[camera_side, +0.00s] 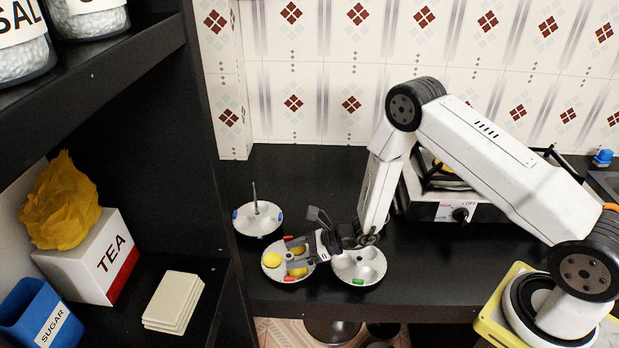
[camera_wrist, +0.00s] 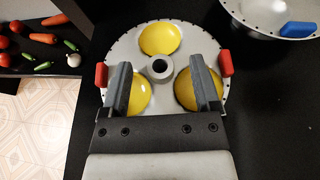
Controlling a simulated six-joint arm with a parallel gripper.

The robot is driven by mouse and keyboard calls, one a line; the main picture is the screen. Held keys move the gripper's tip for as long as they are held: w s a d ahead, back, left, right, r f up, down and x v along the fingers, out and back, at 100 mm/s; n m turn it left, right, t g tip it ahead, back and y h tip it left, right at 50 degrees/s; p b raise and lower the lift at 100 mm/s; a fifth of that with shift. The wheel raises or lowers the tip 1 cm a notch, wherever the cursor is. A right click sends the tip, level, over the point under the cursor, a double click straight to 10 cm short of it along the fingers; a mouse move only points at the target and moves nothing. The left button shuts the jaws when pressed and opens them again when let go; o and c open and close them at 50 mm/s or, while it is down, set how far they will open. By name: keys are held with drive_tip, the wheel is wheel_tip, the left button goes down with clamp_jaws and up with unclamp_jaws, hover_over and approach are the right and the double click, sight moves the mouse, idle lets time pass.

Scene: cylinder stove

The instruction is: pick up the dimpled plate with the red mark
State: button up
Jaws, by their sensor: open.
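The red-marked dimpled plate (camera_side: 285,278) lies on the black counter near its front edge, partly hidden by my gripper (camera_side: 297,250) in the side view. In the wrist view, the plate (camera_wrist: 194,42) is grey with three yellow dimples, a central hub (camera_wrist: 160,68) and red tabs on opposite rims. My gripper (camera_wrist: 161,62) is open over the plate, one finger on each side of the hub. The fingers cover parts of the two nearer dimples. I cannot tell whether the fingertips touch the plate.
A green-marked plate (camera_side: 345,276) lies close right of it. A blue-marked plate with an upright rod (camera_side: 254,198) lies behind left. A stove (camera_side: 446,211) stands at right. A dark shelf unit (camera_side: 212,250) with a tea box (camera_side: 82,272) rises at left.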

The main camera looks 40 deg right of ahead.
clamp_jaws()
drive_tip(key=shift+r, duration=0.15)
drive_tip(key=shift+r, duration=0.75)
drive_tip(key=s+d+r, duration=0.2)
drive_tip(key=s+r, duration=0.9)
drive_tip(key=s, duration=0.2)
drive_tip(key=shift+s+d, duration=0.25)
drive_tip(key=shift+s, duration=0.15)
drive_tip(key=shift+r, duration=0.1)
